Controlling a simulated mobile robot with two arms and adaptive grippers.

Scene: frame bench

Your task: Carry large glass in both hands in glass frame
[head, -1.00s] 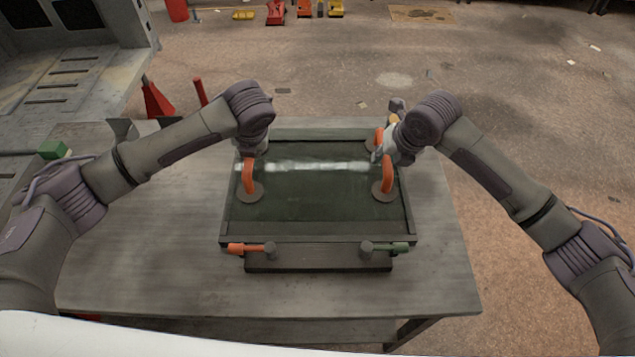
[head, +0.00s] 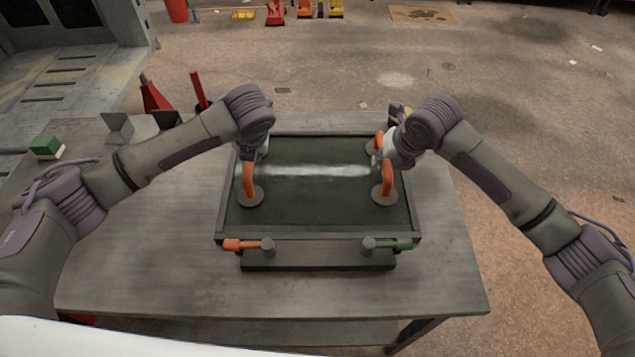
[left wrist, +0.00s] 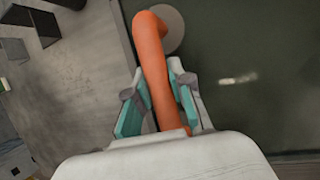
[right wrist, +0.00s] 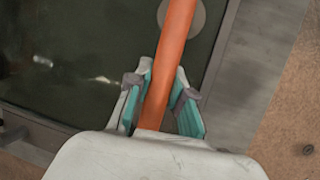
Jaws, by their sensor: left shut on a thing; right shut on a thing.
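The large glass (head: 315,205) is a dark green, shiny pane with a bright reflection band across it. It lies flat at the dark frame (head: 228,225) on the bench; I cannot tell if it touches the frame's bottom. Orange handles on round suction pads stand on the glass at left (head: 249,181) and right (head: 387,180). My left gripper (left wrist: 158,95) is shut on the left orange handle, also in the left wrist view (left wrist: 152,60). My right gripper (right wrist: 165,95) is shut on the right orange handle, also in the right wrist view (right wrist: 172,60). The arms hide the handles' far parts.
The grey bench (head: 150,260) has bare room left and in front of the frame. A green block (head: 46,145) and metal brackets (head: 118,129) are at the left.

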